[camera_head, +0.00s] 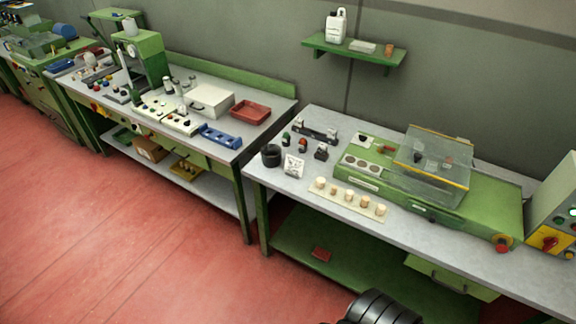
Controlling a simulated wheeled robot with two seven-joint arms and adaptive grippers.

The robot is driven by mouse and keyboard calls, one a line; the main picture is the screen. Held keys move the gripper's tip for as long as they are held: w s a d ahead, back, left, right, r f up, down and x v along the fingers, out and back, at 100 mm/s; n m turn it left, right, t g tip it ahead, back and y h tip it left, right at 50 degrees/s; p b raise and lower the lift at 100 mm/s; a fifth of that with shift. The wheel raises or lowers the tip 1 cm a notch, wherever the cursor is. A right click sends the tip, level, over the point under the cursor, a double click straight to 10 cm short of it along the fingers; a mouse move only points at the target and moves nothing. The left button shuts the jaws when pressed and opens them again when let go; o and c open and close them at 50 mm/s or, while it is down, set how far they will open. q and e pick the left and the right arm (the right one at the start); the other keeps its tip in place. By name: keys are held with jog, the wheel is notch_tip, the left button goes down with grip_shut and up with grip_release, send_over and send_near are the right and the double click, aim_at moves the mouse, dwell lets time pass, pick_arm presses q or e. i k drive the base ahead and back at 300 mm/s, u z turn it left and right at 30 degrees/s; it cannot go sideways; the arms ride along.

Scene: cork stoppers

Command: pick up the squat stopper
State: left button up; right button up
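A row of several pale cork stoppers stands on a thin cream strip (357,210) on the grey top of the right bench. The stoppers include a left-end one (320,183), a middle one (350,199) and a right-end one (380,209). They are too small here for me to tell surely which is the squat stopper. Neither of my grippers shows in this view, and nothing touches the stoppers.
A green machine (361,185) with a clear hinged cover (433,160) stands behind the strip. A control box (552,215) is at far right. Bare bench lies before the strip.

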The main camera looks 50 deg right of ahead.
aim_at(320, 181)
jog(key=z, duration=0.25)
jog(key=i, duration=1.25)
jog(key=z, duration=1.55)
jog(key=i, duration=1)
jog(key=z, duration=0.9)
